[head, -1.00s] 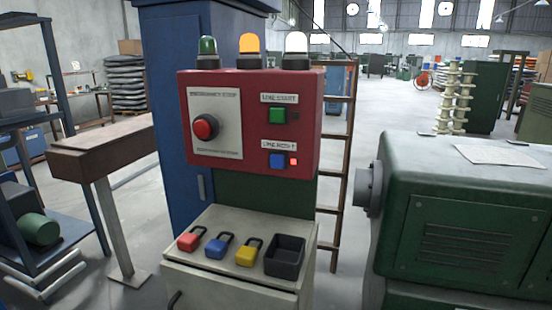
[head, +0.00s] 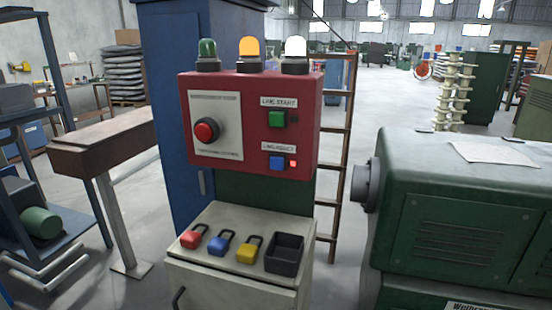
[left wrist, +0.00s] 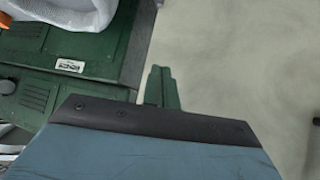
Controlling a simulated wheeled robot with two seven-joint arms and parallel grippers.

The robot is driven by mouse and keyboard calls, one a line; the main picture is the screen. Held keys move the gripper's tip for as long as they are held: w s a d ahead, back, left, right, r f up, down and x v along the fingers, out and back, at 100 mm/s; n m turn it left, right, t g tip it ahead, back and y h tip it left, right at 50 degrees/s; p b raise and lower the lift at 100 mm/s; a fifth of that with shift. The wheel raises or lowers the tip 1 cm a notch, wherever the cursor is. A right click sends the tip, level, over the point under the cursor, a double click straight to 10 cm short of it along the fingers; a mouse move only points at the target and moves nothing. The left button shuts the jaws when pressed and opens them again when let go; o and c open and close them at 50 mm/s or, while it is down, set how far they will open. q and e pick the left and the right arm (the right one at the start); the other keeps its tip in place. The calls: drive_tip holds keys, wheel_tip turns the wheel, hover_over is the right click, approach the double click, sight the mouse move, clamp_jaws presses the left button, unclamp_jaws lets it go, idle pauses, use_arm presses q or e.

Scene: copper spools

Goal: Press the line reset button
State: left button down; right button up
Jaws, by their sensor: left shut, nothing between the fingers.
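The blue line reset button (head: 277,162) is at the lower right of the red control box (head: 257,126). A small red lamp glows just right of it, and its label above is blurred. The green line start button (head: 278,119) is above it. A large red emergency stop button (head: 206,131) sits on a pale plate at the left. Neither gripper shows in the head view. In the left wrist view my left gripper (left wrist: 160,72) is shut and empty, its fingers together, with floor around the tips. It is away from the buttons. My right gripper is out of view.
Below the box, a pale cabinet (head: 205,273) carries red, blue and yellow padlocks and a black bin (head: 285,254). A green machine (head: 450,185) stands at the right. A ladder (head: 339,160) stands behind the box. Floor shows between cabinet and machine.

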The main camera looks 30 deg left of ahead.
sight(277, 163)
use_arm(q)
drive_tip(key=w+r+t, duration=0.1)
drive_tip(key=r, duration=0.6)
drive_tip(key=w+d+r+t+p, duration=0.1)
drive_tip(key=r, duration=0.6)
drive_tip(key=w+r+t+h, duration=0.1)
drive_tip(key=r, duration=0.6)
drive_tip(key=shift+w+d+r+t, duration=0.15)
drive_tip(key=shift+w+r+t, duration=0.15)
drive_tip(key=shift+r+t, duration=0.1)
drive_tip(key=w+a+r+n+t, duration=0.1)
drive_tip(key=a+r+n+t, duration=0.1)
drive_tip(key=r+t, duration=0.4)
drive_tip(key=w+a+r+n+t, duration=0.1)
drive_tip(key=a+r+t, duration=0.3)
drive_tip(key=r, duration=1.2)
drive_tip(key=w+t, duration=0.1)
drive_tip(key=t, duration=0.2)
drive_tip(key=shift+w+a+n+t, duration=0.15)
drive_tip(key=shift+n+t, duration=0.15)
drive_tip(key=shift+n, duration=0.1)
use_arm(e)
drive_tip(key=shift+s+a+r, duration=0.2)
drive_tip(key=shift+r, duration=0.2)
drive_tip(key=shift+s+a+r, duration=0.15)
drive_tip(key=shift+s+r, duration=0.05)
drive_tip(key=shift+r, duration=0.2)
use_arm(q)
drive_tip(key=shift+r, duration=0.1)
